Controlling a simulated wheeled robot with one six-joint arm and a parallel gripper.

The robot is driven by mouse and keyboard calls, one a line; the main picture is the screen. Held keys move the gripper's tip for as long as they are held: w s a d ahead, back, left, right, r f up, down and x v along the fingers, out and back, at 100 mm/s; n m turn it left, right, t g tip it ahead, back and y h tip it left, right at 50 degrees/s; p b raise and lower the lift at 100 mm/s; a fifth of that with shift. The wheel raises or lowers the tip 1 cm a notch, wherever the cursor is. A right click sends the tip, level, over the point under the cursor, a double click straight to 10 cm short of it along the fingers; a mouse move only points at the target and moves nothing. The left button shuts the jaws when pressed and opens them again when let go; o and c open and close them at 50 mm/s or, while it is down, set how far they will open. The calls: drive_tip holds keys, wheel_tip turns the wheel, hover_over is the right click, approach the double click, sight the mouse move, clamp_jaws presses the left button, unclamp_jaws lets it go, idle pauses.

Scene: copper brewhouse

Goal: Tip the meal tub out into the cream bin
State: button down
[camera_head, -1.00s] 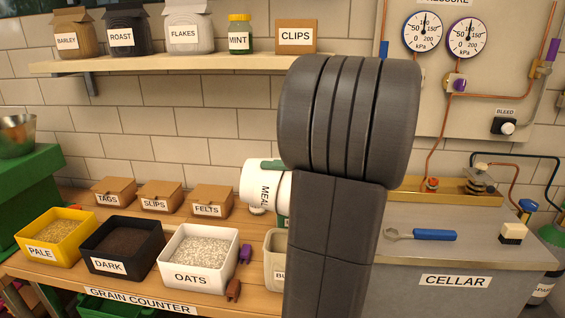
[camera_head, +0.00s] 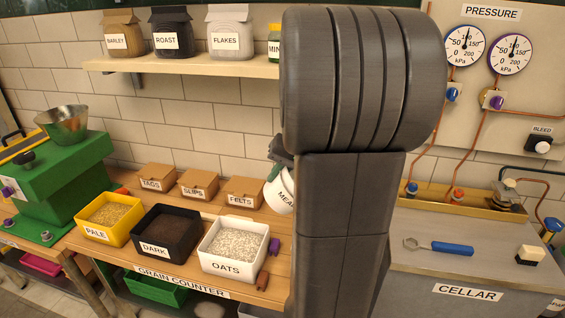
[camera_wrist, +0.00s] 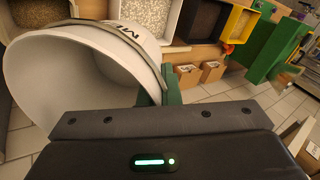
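The white meal tub (camera_head: 279,193) is tilted in the air in the head view, partly hidden behind my arm. In the wrist view the tub (camera_wrist: 75,85) fills the left side; its wide inner face is smooth and pale, with no meal visible. My gripper (camera_wrist: 160,97), with green fingers, is shut on the tub; it also shows in the head view (camera_head: 278,160).
The oats bin (camera_head: 208,256), dark bin (camera_head: 140,249) and yellow pale bin (camera_head: 90,231) stand in a row on the grain counter (camera_head: 125,262). Small cartons (camera_head: 243,192) stand behind. A green mill (camera_head: 60,165) is left; the cellar bench (camera_head: 440,272) is right.

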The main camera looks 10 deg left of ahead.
drive_tip(key=shift+a+f+h+p, duration=0.1)
drive_tip(key=shift+a+h+p, duration=0.15)
drive_tip(key=shift+h+p, duration=0.7)
drive_tip(key=shift+a+f+h+p, duration=0.1)
drive_tip(key=shift+f+h+p, duration=0.75)
drive_tip(key=shift+h+p, duration=0.3)
drive_tip(key=shift+d+f+h, duration=0.3)
drive_tip(key=shift+f+h, duration=0.5)
drive_tip(key=shift+h, duration=0.2)
drive_tip(key=shift+d+f+h, duration=0.25)
drive_tip(key=shift+f+h, duration=0.55)
drive_tip(key=shift+h, duration=0.2)
